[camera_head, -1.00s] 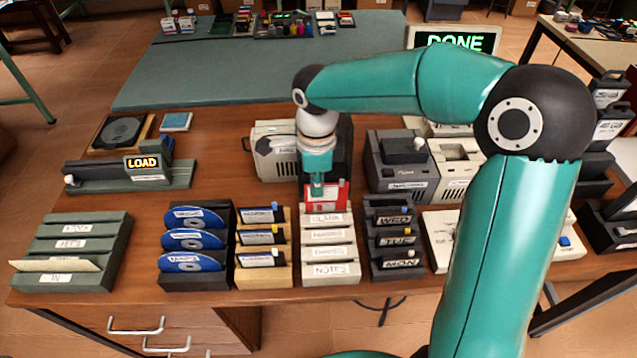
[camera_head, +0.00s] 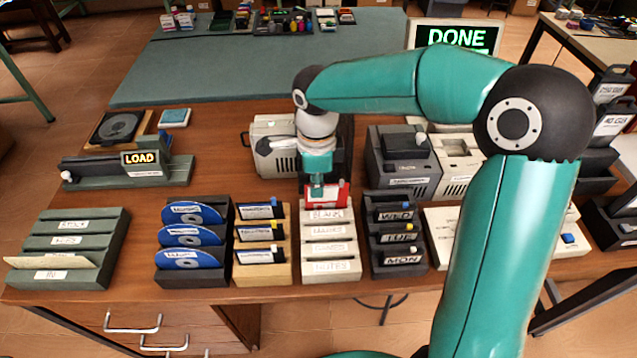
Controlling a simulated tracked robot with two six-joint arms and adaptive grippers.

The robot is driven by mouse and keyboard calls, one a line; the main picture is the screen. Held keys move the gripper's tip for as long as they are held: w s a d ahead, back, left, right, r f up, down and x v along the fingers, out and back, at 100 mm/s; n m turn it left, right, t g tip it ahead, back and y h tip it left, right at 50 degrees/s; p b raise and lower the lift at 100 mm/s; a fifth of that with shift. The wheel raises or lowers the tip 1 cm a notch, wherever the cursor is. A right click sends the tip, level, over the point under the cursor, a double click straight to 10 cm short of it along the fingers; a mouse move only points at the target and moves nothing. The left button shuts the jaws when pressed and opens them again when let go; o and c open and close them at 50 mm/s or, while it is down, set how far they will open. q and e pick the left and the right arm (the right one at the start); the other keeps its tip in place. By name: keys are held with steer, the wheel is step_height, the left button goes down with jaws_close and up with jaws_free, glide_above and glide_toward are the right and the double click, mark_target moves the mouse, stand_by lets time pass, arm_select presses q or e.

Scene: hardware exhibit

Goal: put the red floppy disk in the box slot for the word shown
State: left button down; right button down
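The red floppy disk (camera_head: 341,195) stands upright at the rear of the pale slotted box (camera_head: 331,252), behind the label that seems to read BLANK. How deep it sits in the rear slot is hidden. The box's other labels include GAMES and NOTES. My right gripper (camera_head: 317,190) points down at the disk's top edge and looks shut on it; the fingers partly cover the disk. A screen (camera_head: 455,38) at the back shows DONE in green, partly behind my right arm. My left gripper is out of view.
A wooden rack (camera_head: 263,278) and a rack of blue discs (camera_head: 191,278) stand left of the box. A dark rack marked WED, TUE and MON (camera_head: 401,266) stands close on the right. A LOAD display (camera_head: 140,158) is at the left. Grey machines stand behind.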

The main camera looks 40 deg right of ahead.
steer(key=shift+f+b, duration=0.9)
steer(key=shift+f, duration=0.25)
steer(key=c, duration=1.2)
jaws_free()
steer(key=shift+c, duration=0.2)
steer(key=shift+w+r+p, duration=0.1)
steer(key=shift+r+p, duration=2.95)
steer(key=shift+r, duration=1)
